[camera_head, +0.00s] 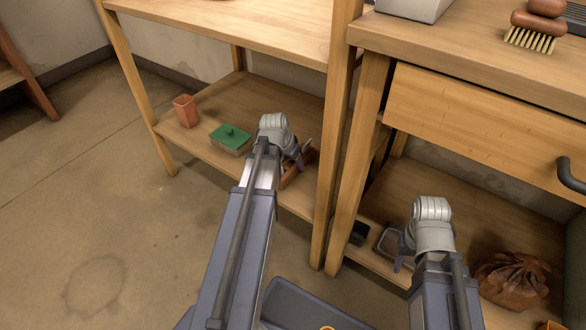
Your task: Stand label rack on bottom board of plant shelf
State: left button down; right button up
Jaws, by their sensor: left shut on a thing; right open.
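The plant shelf is the wooden unit on the left, and its bottom board (218,104) is low over the floor. A reddish-brown wooden piece, seemingly the label rack (291,176), is at the right part of this board. My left gripper (300,158) is shut on it; the arm and wrist hide much of both. I cannot tell whether the rack touches the board or is just above it. My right gripper (399,262) is open, low at the neighbouring bench's lower shelf, beside a grey tray (388,243). Its fingers are mostly hidden by the wrist.
On the bottom board stand a terracotta-coloured pot (186,111) and a box with a green lid (230,138), left of my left gripper. A shelf post (336,150) stands right of it. A brown sack (513,280) sits right of my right gripper. Floor at left is clear.

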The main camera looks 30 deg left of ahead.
pick_arm(q)
jog(key=shift+f, duration=0.2)
pick_arm(e)
jog(key=shift+f, duration=0.2)
pick_arm(q)
jog(key=shift+f, duration=0.2)
jog(key=shift+c, duration=0.8)
grip_release()
pick_arm(e)
jog(key=shift+f, duration=0.15)
pick_arm(q)
jog(key=shift+r, duration=0.2)
jog(key=shift+s+r+p, duration=0.2)
jog(key=shift+r+p, duration=0.4)
jog(key=shift+p, duration=0.1)
jog(key=p+v, duration=1)
jog(key=shift+r, duration=0.4)
pick_arm(e)
notch_tip(320, 180, up, 11)
jog(key=shift+r, duration=0.2)
pick_arm(q)
jog(key=shift+s, duration=0.15)
